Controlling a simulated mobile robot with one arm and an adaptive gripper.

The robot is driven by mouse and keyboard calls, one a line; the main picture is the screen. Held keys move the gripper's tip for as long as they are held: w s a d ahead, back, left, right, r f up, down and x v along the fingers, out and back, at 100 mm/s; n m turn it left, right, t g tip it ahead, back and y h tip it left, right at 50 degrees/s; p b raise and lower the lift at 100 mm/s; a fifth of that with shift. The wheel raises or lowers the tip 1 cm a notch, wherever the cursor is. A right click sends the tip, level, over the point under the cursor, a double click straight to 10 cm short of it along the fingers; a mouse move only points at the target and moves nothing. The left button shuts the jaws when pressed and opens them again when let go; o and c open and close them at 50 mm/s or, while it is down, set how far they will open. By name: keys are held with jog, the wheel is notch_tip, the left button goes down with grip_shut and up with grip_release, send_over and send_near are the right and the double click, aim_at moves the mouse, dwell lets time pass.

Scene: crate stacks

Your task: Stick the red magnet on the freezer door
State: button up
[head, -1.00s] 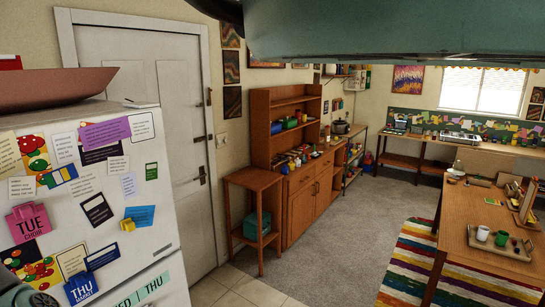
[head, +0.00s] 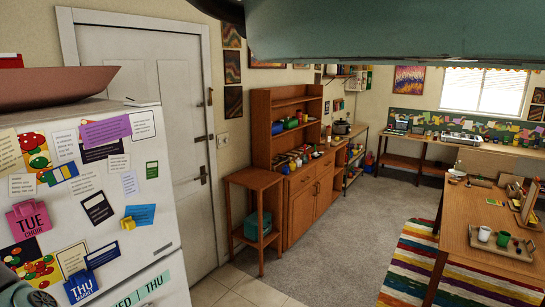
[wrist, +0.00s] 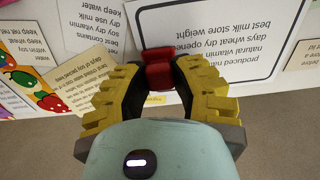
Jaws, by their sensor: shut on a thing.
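The red magnet (wrist: 158,72) is between the yellow fingers of my gripper (wrist: 164,64) in the wrist view. The fingers are shut on it. The magnet is in front of a white printed card on a pale surface covered in notes; I cannot tell whether it touches the card. In the head view, the white freezer door (head: 160,205) is at the left, covered with notes, cards and colored magnets. My gripper and the red magnet cannot be made out in the head view.
A brown bowl (head: 55,87) sits on top of the fridge. A wooden side table (head: 255,180) and cabinet stand beyond the white room door (head: 145,120).

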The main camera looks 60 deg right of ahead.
dwell(0.4)
jog(key=o, duration=1)
jog(key=shift+c, duration=0.2)
jog(key=s+b, duration=0.1)
jog(key=s, duration=0.6)
jog(key=shift+d, duration=0.1)
